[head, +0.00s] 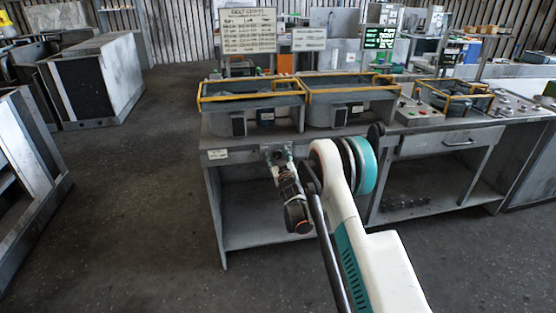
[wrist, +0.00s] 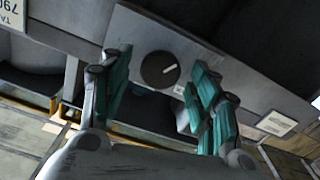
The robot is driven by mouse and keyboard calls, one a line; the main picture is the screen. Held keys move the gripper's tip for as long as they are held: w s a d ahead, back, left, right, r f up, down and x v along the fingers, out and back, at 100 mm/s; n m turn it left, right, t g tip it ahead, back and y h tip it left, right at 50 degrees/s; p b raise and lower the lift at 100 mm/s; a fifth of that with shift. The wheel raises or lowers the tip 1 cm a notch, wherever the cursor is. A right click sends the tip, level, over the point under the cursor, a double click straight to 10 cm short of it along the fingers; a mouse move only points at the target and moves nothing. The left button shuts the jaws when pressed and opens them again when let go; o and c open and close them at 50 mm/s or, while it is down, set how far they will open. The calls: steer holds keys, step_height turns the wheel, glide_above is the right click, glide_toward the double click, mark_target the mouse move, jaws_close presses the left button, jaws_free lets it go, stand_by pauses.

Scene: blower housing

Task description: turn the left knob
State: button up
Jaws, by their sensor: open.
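A round black knob (wrist: 160,69) with a pale pointer line sits on a grey plate (wrist: 140,35) in the wrist view. The line slants up to the right. My gripper (wrist: 161,75) is open, with one teal-padded finger to each side of the knob. Gaps show between the knob and both fingers, and nothing is held. In the head view, my gripper (head: 277,154) is at the front edge of the grey workbench (head: 240,168), below the yellow-railed bins. The knob cannot be made out there behind my gripper and arm.
Two yellow-railed bins (head: 250,103) stand on the bench above my gripper. A panel with several coloured buttons (head: 418,113) and a drawer (head: 450,143) are to the right. An upside-down tag (wrist: 12,14) shows at the wrist view's corner. The floor to the left (head: 130,190) is clear.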

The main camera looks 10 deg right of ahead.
steer(key=shift+w, duration=0.35)
steer(key=c, duration=1.1)
steer(key=shift+o, duration=0.2)
steer(key=shift+n, duration=1.2)
steer(key=o, duration=1.1)
steer(key=shift+c, duration=0.2)
steer(key=s, duration=1.2)
